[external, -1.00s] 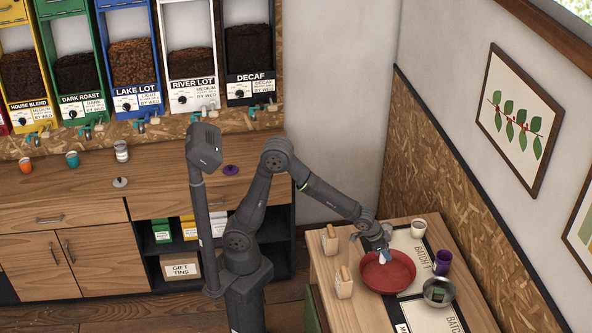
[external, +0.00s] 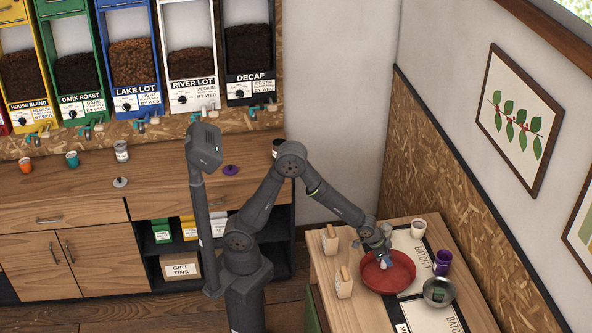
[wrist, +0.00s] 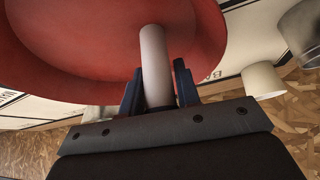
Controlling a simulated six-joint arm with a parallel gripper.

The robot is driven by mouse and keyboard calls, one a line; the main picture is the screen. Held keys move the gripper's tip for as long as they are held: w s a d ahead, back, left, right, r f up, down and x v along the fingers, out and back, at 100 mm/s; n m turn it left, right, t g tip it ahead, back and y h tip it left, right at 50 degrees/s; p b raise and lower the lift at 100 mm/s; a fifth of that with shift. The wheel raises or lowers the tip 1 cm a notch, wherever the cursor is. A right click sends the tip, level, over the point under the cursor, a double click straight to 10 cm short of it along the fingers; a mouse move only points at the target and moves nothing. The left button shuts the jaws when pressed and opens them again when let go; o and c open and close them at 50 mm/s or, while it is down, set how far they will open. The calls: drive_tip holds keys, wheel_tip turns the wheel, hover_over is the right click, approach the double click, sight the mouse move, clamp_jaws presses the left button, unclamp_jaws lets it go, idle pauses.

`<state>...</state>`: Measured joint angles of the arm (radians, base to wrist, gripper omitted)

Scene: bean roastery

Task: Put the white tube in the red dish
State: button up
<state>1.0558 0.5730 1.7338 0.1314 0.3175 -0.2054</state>
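The white tube (wrist: 154,58) is between the two blue fingers of my gripper (wrist: 158,80) in the wrist view. My gripper appears shut on it. The tube's far end points over the inside of the red dish (wrist: 70,60). In the external view, my gripper (external: 384,256) is low over the red dish (external: 397,284), with the pale tube (external: 386,262) small below the fingers. I cannot tell whether the tube touches the dish floor. The dish sits on the wooden side table (external: 325,268).
Two scoop-topped holders (external: 343,281) stand left of the dish. Batch mats (external: 418,262) lie on the table. A wall rises along the right.

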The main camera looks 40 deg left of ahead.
drive_tip(key=o, duration=0.3)
drive_tip(key=shift+r, duration=0.15)
drive_tip(key=v, duration=1.2)
drive_tip(key=x, duration=1.2)
drive_tip(key=shift+f, duration=0.2)
drive_tip(key=shift+r, duration=0.2)
